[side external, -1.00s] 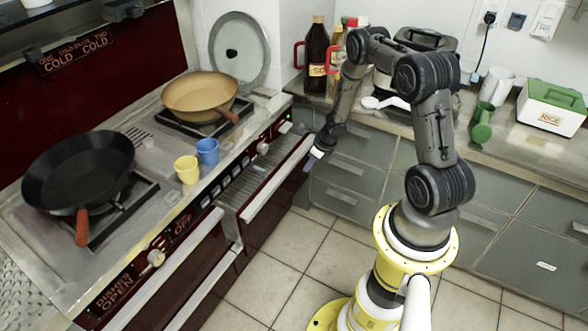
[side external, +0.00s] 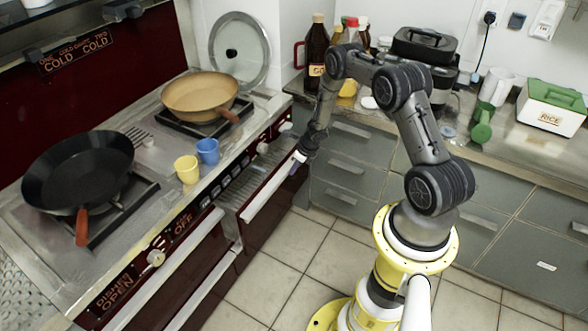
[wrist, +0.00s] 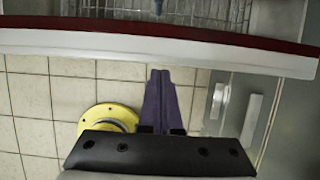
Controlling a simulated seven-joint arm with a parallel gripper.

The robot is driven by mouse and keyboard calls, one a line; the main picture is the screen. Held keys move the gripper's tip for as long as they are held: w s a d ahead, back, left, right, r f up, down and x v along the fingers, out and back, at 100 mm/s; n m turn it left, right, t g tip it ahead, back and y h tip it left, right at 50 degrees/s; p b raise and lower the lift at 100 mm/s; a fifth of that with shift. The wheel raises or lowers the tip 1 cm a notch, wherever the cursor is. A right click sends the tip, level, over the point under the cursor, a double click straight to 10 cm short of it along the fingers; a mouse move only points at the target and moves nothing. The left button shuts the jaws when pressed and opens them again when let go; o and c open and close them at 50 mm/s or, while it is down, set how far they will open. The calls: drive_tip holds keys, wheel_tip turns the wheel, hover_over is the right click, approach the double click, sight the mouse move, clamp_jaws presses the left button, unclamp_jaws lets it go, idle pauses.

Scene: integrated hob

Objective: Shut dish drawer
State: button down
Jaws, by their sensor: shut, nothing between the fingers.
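The dish drawer stands pulled out of the dark red hob front in the side external view. Its pale front edge (side external: 268,190) runs diagonally, and a rack shows behind it. In the wrist view the drawer's white front, with a dark red top edge, crosses the upper picture (wrist: 160,45). A panel below the hob reads "DISHES OPEN" (side external: 113,292). My gripper (side external: 297,163) is shut and empty, at the outer side of the drawer front near its far end. In the wrist view its purple fingertips (wrist: 160,73) sit just short of the front; I cannot tell if they touch.
A black pan (side external: 78,172) and a tan pan (side external: 200,95) stand on the hob, with a yellow cup (side external: 187,170) and a blue cup (side external: 208,151) between them. Grey cabinets (side external: 350,172) stand close behind my gripper. The tiled floor (side external: 300,255) in front is clear.

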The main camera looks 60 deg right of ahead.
drive_tip(key=w, duration=0.9)
idle(0.4)
idle(0.4)
